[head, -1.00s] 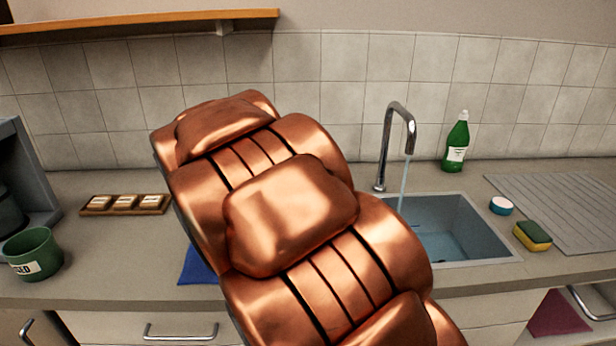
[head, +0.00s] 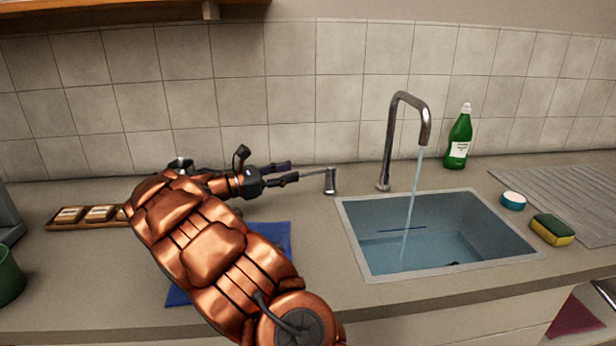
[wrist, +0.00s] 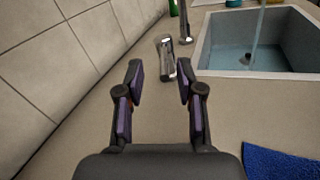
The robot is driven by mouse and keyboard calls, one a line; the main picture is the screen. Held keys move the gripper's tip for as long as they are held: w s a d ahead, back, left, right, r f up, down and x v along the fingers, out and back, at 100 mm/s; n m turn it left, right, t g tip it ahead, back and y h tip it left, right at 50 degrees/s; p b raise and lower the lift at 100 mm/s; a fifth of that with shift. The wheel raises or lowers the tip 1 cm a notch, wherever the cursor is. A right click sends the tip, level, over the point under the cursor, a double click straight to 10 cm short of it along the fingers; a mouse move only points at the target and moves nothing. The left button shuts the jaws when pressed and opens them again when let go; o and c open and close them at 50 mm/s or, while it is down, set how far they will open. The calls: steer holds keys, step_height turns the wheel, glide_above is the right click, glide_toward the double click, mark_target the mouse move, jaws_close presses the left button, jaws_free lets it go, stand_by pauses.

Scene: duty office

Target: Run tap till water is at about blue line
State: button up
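Water (head: 411,200) runs from the curved metal tap (head: 390,140) into the grey sink (head: 490,220). A short dark blue line (head: 402,229) shows on the sink's back wall. Water stands in the basin; its surface looks close to the line, but I cannot tell the exact gap. A small metal tap control (head: 331,181) with a thin lever pointing left stands left of the tap. My gripper (head: 289,173) is open at the lever's left end. In the wrist view, the control (wrist: 167,58) is just beyond and between the open fingertips (wrist: 160,70).
A blue cloth (head: 272,236) lies on the counter beneath my arm. A wooden tray (head: 60,222) and green mug (head: 8,275) are at left. A green bottle (head: 459,140), a round blue-white item (head: 513,201) and a sponge (head: 552,230) are around the sink's right side.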

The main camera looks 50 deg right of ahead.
mark_target(327, 169)
steer(key=shift+s+f, duration=0.1)
steer(key=shift+f, duration=0.5)
steer(key=shift+d+f+b, duration=0.15)
steer(key=shift+f+b, duration=0.1)
steer(key=shift+b, duration=0.25)
steer(key=shift+x, duration=3.8)
jaws_close()
steer(key=shift+s, duration=0.1)
